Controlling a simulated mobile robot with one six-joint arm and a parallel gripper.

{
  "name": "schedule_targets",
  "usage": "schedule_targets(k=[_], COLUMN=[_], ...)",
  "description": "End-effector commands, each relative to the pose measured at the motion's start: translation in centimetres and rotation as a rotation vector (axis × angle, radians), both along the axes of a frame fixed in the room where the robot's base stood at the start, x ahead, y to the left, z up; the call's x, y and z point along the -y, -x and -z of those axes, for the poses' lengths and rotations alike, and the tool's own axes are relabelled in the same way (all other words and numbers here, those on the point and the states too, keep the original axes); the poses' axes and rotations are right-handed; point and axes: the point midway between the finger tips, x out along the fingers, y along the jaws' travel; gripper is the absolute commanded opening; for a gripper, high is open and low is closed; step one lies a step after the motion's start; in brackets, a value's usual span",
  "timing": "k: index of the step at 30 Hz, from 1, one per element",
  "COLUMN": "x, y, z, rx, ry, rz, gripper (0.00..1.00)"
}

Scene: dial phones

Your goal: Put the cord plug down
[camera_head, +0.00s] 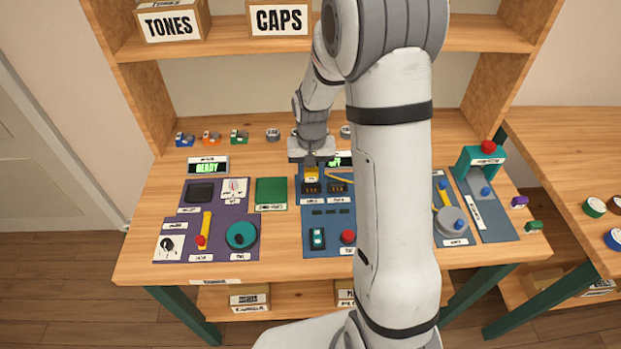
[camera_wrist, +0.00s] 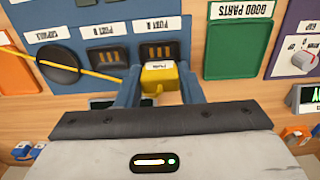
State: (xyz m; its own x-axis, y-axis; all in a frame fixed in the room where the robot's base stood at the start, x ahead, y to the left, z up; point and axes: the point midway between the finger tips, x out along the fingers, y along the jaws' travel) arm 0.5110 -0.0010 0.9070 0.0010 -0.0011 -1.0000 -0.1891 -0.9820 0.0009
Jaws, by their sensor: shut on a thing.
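The yellow cord plug (camera_head: 312,174) is held between the two fingers of my gripper (camera_head: 312,166), over the blue panel. In the wrist view the labelled plug (camera_wrist: 158,75) sits between the blue-grey fingertips, just beside a dark port (camera_wrist: 159,50). A second dark port (camera_wrist: 105,54) is to its left there. I cannot tell whether the plug touches the panel. The yellow cord (camera_wrist: 88,71) runs left to a round black part (camera_wrist: 56,63). In the head view my arm hides part of the blue panel.
A green pad (camera_head: 271,192) and a purple panel (camera_head: 238,212) with a teal dial lie to the left. Small coloured parts line the back. Bare wood (camera_head: 215,273) shows along the front edge.

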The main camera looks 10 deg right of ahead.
Motion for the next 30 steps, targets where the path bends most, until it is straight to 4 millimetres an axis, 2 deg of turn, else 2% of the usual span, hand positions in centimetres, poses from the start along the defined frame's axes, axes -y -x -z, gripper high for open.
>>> schedule_targets(k=[7, 18, 19, 26, 30], x=[0.1, 0.1, 0.1, 0.1, 0.2], y=[0.1, 0.0, 0.0, 0.0, 0.0], z=[3.2, 3.8, 3.7, 3.6, 3.6], rx=[-0.004, -0.001, -0.001, -0.001, -0.001], ry=[0.000, 0.000, 0.000, 0.000, 0.000], rz=[0.001, 0.002, 0.002, 0.003, 0.003], gripper=[0.12, 0.12, 0.36, 0.54, 0.56])
